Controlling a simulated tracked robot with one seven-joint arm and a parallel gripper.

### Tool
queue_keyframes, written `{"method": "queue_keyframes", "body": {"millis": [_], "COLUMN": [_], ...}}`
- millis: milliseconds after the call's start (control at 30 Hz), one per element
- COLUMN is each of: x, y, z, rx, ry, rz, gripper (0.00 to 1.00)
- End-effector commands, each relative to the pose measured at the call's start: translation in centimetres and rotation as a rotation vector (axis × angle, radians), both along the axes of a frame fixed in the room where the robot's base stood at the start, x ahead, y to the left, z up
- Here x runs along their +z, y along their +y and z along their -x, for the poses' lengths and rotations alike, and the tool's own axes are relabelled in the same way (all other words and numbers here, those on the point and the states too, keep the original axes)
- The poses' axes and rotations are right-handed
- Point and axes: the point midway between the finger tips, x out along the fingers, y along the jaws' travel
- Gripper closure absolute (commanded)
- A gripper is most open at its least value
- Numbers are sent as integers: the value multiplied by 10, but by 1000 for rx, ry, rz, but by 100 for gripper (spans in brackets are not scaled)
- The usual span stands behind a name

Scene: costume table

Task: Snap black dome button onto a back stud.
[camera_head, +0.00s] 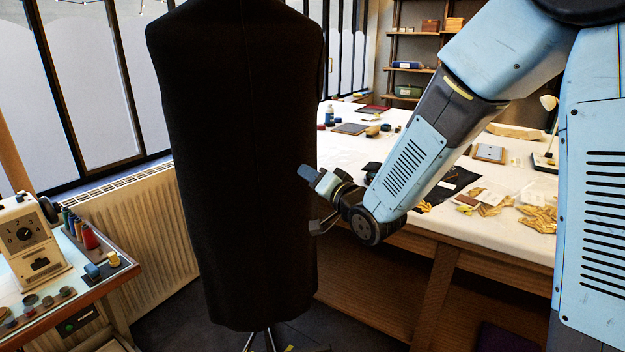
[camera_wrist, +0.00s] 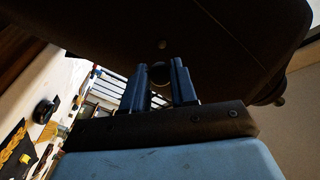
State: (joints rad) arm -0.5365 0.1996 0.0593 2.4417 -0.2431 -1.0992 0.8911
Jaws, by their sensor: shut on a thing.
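A dark garment on a dress form (camera_head: 245,150) stands upright in the middle of the head view. Its dark cloth (camera_wrist: 215,35) fills the top of the wrist view. A small pale round stud (camera_wrist: 162,44) shows on the cloth just beyond my fingertips. My gripper (camera_head: 306,175) is at the right edge of the garment. In the wrist view its two blue fingers are shut on a small dark round piece, the black dome button (camera_wrist: 159,73). The button looks close to the stud and apart from it in the picture; I cannot tell the depth gap.
A long white-topped table (camera_head: 470,220) with cloth scraps and small tools stands behind my arm. At left are a sewing machine (camera_head: 32,240) on a side bench and a radiator (camera_head: 140,230). A dark knob (camera_wrist: 280,100) sticks out at right in the wrist view.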

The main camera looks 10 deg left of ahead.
Motion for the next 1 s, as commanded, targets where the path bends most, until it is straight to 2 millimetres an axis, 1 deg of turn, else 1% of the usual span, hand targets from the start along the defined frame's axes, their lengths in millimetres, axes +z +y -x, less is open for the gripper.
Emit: {"method": "queue_keyframes", "body": {"millis": [600,800,1000], "x": [1,1,1], "y": [36,44,47], "z": [-34,-42,-45], "rx": [0,1,0], "ry": [0,0,0], "rz": [0,1,2], "gripper": [99,99,99]}}
